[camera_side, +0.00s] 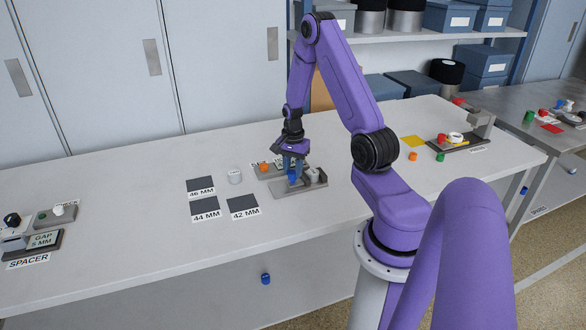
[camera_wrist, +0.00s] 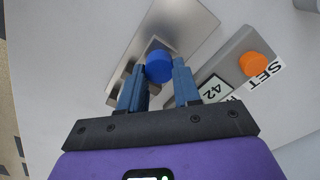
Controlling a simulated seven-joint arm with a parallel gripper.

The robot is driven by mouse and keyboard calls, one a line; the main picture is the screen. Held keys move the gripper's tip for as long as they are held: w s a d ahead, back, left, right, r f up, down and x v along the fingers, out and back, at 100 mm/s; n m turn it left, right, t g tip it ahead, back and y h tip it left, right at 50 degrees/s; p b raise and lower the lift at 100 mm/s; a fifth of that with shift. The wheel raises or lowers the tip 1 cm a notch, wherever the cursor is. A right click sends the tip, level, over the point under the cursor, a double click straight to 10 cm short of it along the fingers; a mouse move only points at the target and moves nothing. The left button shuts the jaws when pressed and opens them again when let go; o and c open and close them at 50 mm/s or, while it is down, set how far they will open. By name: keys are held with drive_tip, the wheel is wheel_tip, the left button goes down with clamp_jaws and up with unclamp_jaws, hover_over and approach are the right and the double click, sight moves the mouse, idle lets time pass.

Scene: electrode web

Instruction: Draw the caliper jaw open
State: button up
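The caliper is a grey metal plate (camera_side: 287,192) with a raised block on it; it also shows in the wrist view (camera_wrist: 187,28). A round blue knob (camera_side: 293,177) sits on it, seen in the wrist view (camera_wrist: 159,66) as a blue disc. My gripper (camera_side: 291,170) points down over the caliper. In the wrist view its two blue fingers (camera_wrist: 158,78) stand apart, one on each side of the knob at the fingertips. I see no clear contact. The fingers and the hand hide part of the caliper, including the jaw gap.
A grey block with an orange button (camera_wrist: 257,65) and SET label stands beside the caliper.

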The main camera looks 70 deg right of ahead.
clamp_jaws()
drive_tip(key=shift+w+a, duration=1.15)
drive_tip(key=shift+a, duration=0.05)
drive_tip(key=o, duration=0.7)
unclamp_jaws()
drive_tip(key=shift+w, duration=0.1)
drive_tip(key=shift+o, duration=0.2)
drive_tip(key=shift+r, duration=0.3)
wheel_tip(320, 180, up, 17)
